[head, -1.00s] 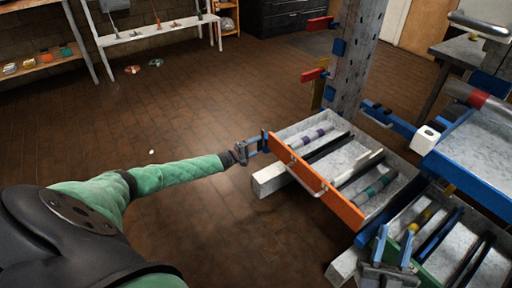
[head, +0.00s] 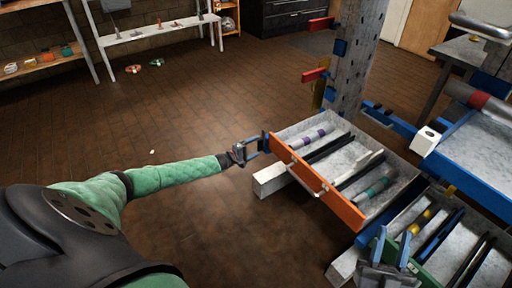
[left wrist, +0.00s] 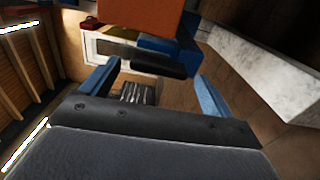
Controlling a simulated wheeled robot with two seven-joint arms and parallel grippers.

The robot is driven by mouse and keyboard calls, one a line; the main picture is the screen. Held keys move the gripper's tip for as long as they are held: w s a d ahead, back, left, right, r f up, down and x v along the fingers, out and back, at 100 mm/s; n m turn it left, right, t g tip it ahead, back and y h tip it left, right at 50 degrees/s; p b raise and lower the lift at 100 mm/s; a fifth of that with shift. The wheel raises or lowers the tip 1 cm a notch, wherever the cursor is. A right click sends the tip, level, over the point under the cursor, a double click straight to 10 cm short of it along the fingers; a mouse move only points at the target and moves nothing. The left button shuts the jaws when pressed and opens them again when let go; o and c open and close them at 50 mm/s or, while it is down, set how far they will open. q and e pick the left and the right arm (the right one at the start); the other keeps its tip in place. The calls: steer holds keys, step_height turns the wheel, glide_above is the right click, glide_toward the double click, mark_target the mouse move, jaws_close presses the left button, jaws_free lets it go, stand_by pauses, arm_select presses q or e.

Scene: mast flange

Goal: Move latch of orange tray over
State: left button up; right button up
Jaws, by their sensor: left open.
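The orange tray (head: 310,182) has an orange front board and a silver handle, and holds striped cylinders and dark bars. At the far left end of the board is a small dark and blue piece (head: 265,144), apparently the latch. In the left wrist view the orange board (left wrist: 140,16) is at the top, with a blue block (left wrist: 172,47) and a dark bar (left wrist: 145,62) below it. My left gripper (head: 252,148) is open, its blue fingers (left wrist: 157,78) on either side of the dark bar; contact is unclear. My right gripper (head: 392,248) appears open by the green-fronted tray.
A green-fronted tray (head: 432,275) adjoins at the lower right. A grey mast (head: 357,60) stands behind the orange tray, and a blue-edged table (head: 470,175) is at the right. The brown floor (head: 190,110) around my left arm is mostly clear.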

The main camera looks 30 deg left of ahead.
arm_select(q)
steer(key=v, duration=0.6)
steer(key=shift+s+p, duration=0.2)
steer(key=shift+p, duration=0.15)
arm_select(e)
step_height(320, 180, down, 9)
steer(key=w+a+g+h, duration=0.1)
steer(key=w+g, duration=0.1)
steer(key=g, duration=0.1)
steer(key=shift+w+f+g, duration=0.2)
steer(key=shift+w+g, duration=0.1)
steer(key=shift+w, duration=0.05)
arm_select(q)
steer(key=shift+a, duration=0.1)
